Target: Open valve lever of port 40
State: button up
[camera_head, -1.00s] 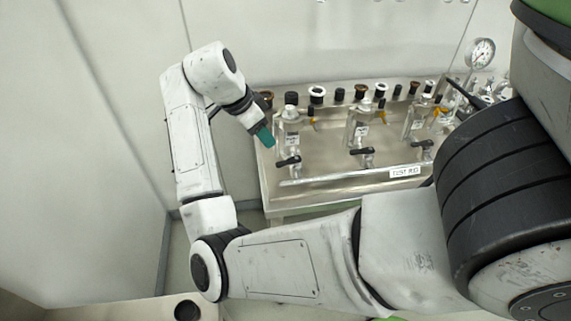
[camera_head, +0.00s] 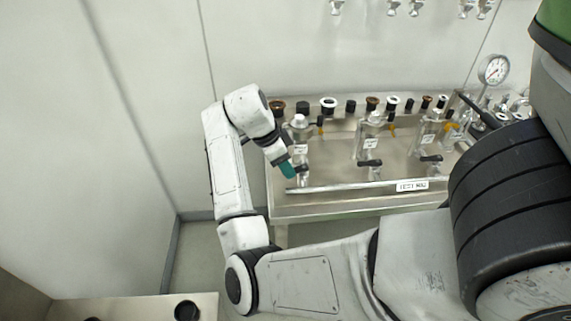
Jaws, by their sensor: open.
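The test rig (camera_head: 330,209) is a steel bench with several valve ports standing on it. Its port labels are too small to read, so I cannot tell which one is port 40. The left port (camera_head: 299,137) has a black lever (camera_head: 303,170), partly hidden by my gripper. The middle port has a black lever (camera_head: 369,163), and the port to its right has another (camera_head: 431,158). My gripper (camera_head: 288,172) has teal fingers and is open. It is at the left port's lever; I cannot tell whether it touches it.
Several black, white and brown caps (camera_head: 329,104) line the back of the rig. A round pressure gauge (camera_head: 493,70) stands at the right. Fittings (camera_head: 415,8) hang on the wall above. A metal surface (camera_head: 130,308) is at the lower left.

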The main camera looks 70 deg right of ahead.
jog(key=shift+s+d+f, duration=0.1)
jog(key=shift+s+f, duration=0.05)
jog(key=shift+f, duration=0.2)
jog(key=shift+c, duration=0.3)
grip_shut()
